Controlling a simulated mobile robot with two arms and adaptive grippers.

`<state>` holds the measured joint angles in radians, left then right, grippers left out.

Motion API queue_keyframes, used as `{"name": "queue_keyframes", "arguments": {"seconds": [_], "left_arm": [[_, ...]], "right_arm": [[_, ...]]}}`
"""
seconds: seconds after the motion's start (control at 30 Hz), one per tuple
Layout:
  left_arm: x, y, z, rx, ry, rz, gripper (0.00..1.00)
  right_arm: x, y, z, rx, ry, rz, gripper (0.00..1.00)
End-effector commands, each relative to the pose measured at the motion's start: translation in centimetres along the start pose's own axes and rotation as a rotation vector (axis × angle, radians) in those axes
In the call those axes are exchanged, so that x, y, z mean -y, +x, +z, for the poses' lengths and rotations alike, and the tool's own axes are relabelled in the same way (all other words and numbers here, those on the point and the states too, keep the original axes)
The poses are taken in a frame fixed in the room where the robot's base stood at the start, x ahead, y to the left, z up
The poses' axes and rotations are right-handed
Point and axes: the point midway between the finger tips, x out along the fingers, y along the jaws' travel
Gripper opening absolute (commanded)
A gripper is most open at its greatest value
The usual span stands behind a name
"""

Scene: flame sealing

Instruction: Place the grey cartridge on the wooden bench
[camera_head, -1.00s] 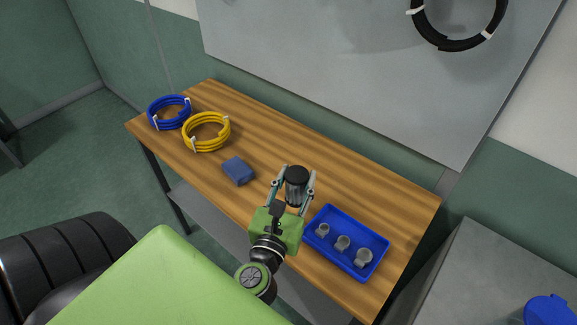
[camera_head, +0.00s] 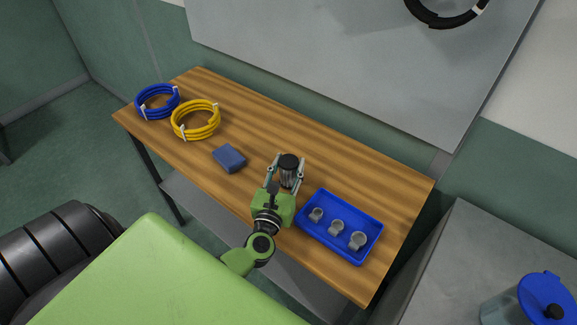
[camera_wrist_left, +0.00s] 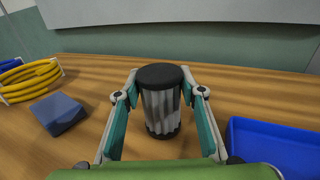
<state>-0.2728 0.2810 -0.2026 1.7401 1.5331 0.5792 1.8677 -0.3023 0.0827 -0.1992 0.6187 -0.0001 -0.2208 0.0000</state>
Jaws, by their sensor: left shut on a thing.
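The grey cartridge (camera_head: 289,172) is a ribbed grey cylinder with a black top and black base. It is upright over the wooden bench (camera_head: 330,160). My left gripper (camera_head: 286,171) is shut on it, one finger on each side. In the left wrist view the cartridge (camera_wrist_left: 161,101) stands between the finger pads, with its base at or just above the wood; I cannot tell if it touches. My right gripper is in neither view.
A blue tray (camera_head: 310,233) with several small grey clamps lies right of the cartridge. A dark blue block (camera_head: 229,158), a yellow coil (camera_head: 196,121) and a blue coil (camera_head: 157,102) lie to the left. A blue-lidded jar (camera_head: 530,301) stands on a grey surface. Bench behind the cartridge is clear.

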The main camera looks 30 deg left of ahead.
Motion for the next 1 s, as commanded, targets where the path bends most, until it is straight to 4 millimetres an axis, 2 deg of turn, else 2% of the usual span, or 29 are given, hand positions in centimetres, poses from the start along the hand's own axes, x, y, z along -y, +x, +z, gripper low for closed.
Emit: {"name": "queue_keyframes", "arguments": {"seconds": [0.27,0.3,0.33,0.77,0.87,1.0], "left_arm": [[0.0,0.0,-0.4,0.0,-0.001,0.0,0.14],[0.0,0.0,-0.2,0.0,-0.001,0.0,0.47],[0.0,0.0,-0.2,0.0,0.0,0.0,0.53],[0.0,0.0,0.3,0.0,0.001,-0.001,0.53],[0.0,-1.5,-0.3,-0.004,-0.001,-0.001,0.53],[0.0,-4.4,-0.5,-0.004,0.0,-0.002,0.53]], "right_arm": [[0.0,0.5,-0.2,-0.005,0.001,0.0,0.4],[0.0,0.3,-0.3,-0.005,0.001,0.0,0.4],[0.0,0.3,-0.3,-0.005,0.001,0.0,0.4],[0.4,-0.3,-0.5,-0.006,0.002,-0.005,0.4],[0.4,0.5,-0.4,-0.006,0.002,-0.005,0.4],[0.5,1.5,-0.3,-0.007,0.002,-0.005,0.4]]}}
